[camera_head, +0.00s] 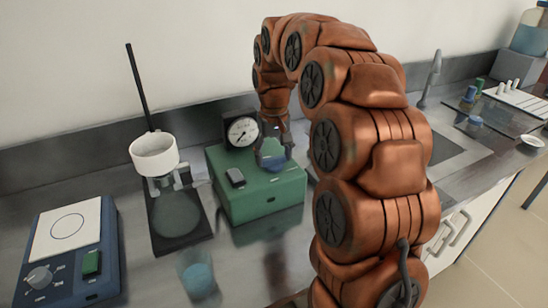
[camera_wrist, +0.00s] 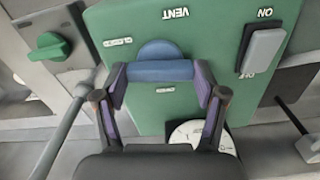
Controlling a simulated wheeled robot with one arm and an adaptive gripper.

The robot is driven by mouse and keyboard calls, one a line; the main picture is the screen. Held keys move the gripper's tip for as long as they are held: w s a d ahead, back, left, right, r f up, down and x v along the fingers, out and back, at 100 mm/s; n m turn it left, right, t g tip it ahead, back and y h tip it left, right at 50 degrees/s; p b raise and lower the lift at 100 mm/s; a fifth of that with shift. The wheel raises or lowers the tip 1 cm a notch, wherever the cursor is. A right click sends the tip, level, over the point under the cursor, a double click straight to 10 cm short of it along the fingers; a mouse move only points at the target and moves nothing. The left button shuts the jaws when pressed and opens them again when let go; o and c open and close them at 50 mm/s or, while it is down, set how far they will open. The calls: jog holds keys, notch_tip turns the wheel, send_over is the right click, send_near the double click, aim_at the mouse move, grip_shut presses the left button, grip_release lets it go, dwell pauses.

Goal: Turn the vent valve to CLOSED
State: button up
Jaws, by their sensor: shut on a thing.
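The green pump box (camera_head: 245,205) stands on the bench and carries the vent valve. In the wrist view the valve has a blue handle (camera_wrist: 160,71) with a rounded blue part beside it, under the VENT lettering (camera_wrist: 175,13) on the green top (camera_wrist: 205,25). The handle lies straight across the picture. My gripper (camera_wrist: 160,76) is shut on the handle, one finger at each end. In the head view my gripper (camera_head: 272,147) is down at the valve, and the handle is mostly hidden.
A round gauge (camera_head: 242,132) stands behind the box top, close to my gripper. A grey ON/OFF switch (camera_wrist: 264,48) is beside the valve. A stand with a white ring (camera_head: 154,155), a beaker (camera_head: 197,275) and a blue hotplate (camera_head: 75,255) are left. The sink (camera_head: 455,150) is right.

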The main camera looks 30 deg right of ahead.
aim_at(274, 158)
jog(key=shift+n, duration=0.6)
jog(key=o, duration=1.1)
jog(key=shift+o, duration=0.2)
notch_tip(274, 158, up, 12)
dwell(0.9)
